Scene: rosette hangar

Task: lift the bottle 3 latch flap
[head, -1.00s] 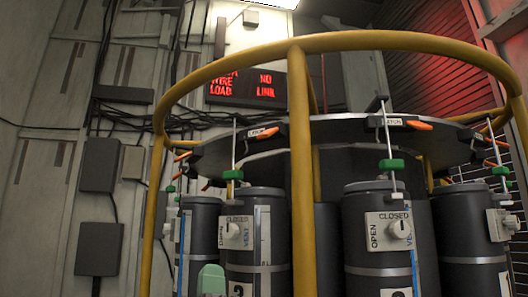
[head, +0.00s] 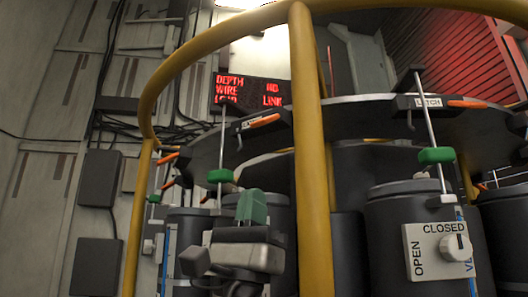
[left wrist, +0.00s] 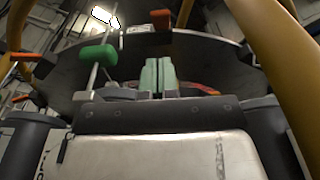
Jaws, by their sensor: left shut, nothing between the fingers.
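My left gripper (head: 252,207) has green fingertips, shut and empty, pointing up in front of a dark bottle (head: 284,222) left of the yellow post. In the left wrist view its fingertips (left wrist: 158,75) are together. Above it, on the dark ring, is a latch flap with an orange tip (head: 263,121); the orange tip also shows in the left wrist view (left wrist: 161,18). The fingertips are below the flap and apart from it in the picture. A rod with a green block (head: 220,176) hangs beside it. The bottle's number is hidden. My right gripper is not in view.
A yellow guard rail with a post (head: 312,180) stands close on the right of my gripper. Another bottle (head: 398,208) with a knob marked OPEN and CLOSED is right of the post, under another latch (head: 430,102). A red-lettered sign (head: 252,90) is behind.

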